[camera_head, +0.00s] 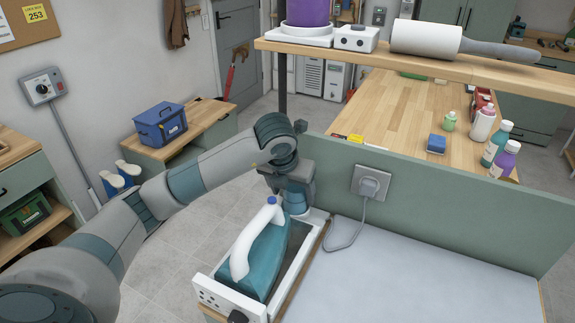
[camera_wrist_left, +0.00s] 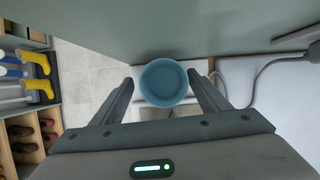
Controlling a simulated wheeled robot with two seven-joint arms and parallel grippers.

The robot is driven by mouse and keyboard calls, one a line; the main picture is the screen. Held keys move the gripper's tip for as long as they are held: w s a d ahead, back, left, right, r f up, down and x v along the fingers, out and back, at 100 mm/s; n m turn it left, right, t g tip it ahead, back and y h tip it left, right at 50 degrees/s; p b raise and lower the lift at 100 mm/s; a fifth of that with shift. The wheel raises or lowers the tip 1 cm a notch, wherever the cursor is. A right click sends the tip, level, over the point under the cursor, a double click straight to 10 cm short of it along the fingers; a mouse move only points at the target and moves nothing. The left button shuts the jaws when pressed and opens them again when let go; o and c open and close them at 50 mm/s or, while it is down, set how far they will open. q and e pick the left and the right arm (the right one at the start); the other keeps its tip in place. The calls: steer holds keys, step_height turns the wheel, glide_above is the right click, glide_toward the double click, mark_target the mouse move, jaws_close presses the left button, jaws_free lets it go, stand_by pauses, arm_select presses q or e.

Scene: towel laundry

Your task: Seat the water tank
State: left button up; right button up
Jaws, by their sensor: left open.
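The water tank (camera_head: 296,203), a blue-teal cylinder, stands at the back end of the white ironing station (camera_head: 228,298), under my left gripper (camera_head: 287,181). Whether it is fully down in the station is hidden. In the left wrist view the round end of the tank (camera_wrist_left: 164,82) shows between the two fingers of my left gripper (camera_wrist_left: 165,88). The fingers are apart, one on each side of it, with small gaps visible. A teal iron (camera_head: 262,258) with a white handle rests on the station, in front of the tank. My right gripper is not in view.
A green panel (camera_head: 440,215) with a plugged-in socket (camera_head: 370,183) rises close behind the tank. A pale ironing surface (camera_head: 420,280) lies clear to the right. A shelf (camera_head: 410,65) with a lint roller (camera_head: 430,40) hangs above. A cord (camera_head: 345,245) runs down beside the station.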

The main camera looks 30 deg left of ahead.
arm_select(q)
steer(key=v, duration=0.2)
steer(key=b+v, duration=0.1)
steer(key=v, duration=0.2)
steer(key=d+v, duration=0.1)
steer(key=v, duration=0.1)
steer(key=shift+w+r+b, duration=0.1)
steer(key=shift+r+b, duration=0.1)
steer(key=shift+b, duration=0.1)
steer(key=v, duration=0.8)
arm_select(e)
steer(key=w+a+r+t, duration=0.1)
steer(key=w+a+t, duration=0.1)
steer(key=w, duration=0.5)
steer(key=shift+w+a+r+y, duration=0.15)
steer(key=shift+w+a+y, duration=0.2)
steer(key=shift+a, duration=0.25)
arm_select(q)
steer(key=shift+d, duration=0.15)
